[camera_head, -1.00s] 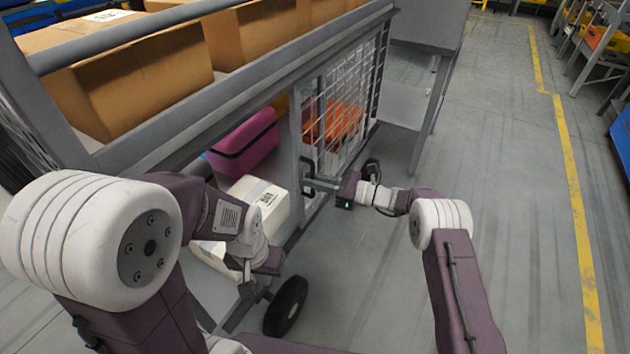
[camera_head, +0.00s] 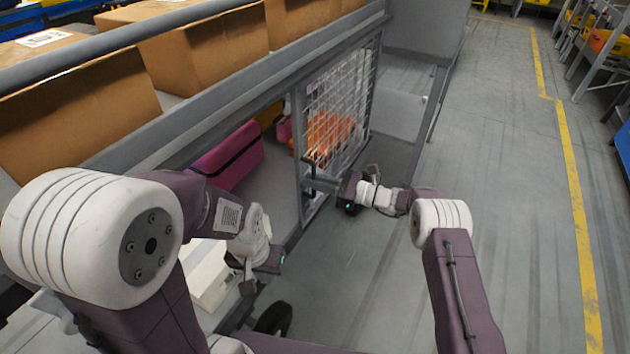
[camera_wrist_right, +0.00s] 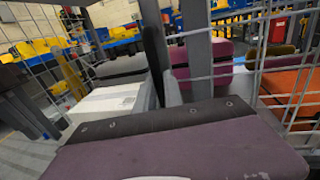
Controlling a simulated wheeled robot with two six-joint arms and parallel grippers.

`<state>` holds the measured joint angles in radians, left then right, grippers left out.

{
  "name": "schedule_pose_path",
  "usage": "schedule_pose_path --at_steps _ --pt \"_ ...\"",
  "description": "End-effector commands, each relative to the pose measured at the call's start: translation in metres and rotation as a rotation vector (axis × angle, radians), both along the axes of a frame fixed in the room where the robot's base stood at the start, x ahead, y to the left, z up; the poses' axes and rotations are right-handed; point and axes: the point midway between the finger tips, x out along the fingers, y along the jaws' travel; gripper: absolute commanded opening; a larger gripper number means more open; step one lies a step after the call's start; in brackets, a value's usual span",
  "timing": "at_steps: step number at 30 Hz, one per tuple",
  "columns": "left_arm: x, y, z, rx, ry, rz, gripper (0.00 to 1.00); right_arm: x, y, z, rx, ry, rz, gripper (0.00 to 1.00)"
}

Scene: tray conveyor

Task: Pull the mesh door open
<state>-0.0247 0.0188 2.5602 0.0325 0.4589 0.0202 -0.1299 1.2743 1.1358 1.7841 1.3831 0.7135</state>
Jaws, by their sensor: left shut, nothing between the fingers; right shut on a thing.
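The mesh door (camera_head: 352,92) is a white wire grid in a grey frame on the right part of the cart's side in the head view. It looks nearly in line with that side; I cannot tell how far it stands open. My right gripper (camera_head: 318,183) is at the door's near edge, shut on the dark upright handle (camera_head: 309,170). My left gripper (camera_head: 266,268) is shut and empty, low beside the cart, left of the door.
The grey cart holds cardboard boxes (camera_head: 200,52) on top. A magenta case (camera_head: 232,158), a white box (camera_head: 212,280) and an orange item (camera_head: 328,133) are inside below. A cart wheel (camera_head: 275,318) is near my left gripper. Grey floor (camera_head: 500,200) is clear at the right.

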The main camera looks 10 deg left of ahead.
Motion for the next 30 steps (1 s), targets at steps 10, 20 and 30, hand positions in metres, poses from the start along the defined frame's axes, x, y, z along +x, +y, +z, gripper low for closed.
schedule_pose_path --at_steps 10,20,30 --pt "0.0 0.0 0.0 0.0 0.0 0.0 0.0 -0.001 0.001 0.0 0.0 -0.001 0.002 0.34" --pt "0.0 0.0 0.016 0.0 0.0 0.0 0.0 -0.005 -0.042 0.003 -0.002 0.002 -0.003 0.34" --pt "0.0 0.0 0.025 0.0 0.0 0.0 0.0 -0.014 -0.087 0.0 0.0 0.0 0.003 0.34"
